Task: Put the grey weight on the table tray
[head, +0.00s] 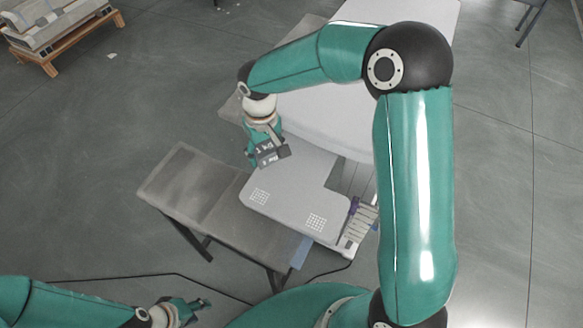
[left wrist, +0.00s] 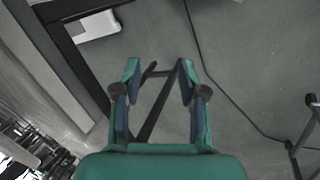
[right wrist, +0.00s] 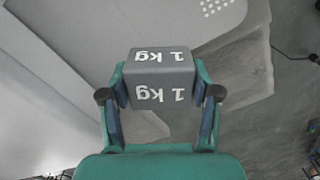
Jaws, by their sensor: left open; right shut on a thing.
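The grey weight (head: 268,155), a block marked "1 kg", is held between the fingers of my right gripper (head: 262,150) in the head view. The weight (right wrist: 162,80) fills the space between the fingers in the right wrist view. It is at the far left edge of the pale table tray (head: 295,190), a flat plate with two dotted patches. I cannot tell whether the weight touches the tray or hangs above it. My left gripper (head: 190,308) is open and empty, low at the left. Its spread fingers (left wrist: 158,85) also show in the left wrist view, over the floor.
A grey bench (head: 190,185) on dark legs stands left of the tray and partly under it. A slotted part (head: 361,222) sits at the tray's right. A black cable (head: 130,277) runs across the floor. A loaded wooden pallet (head: 70,45) stands far left.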

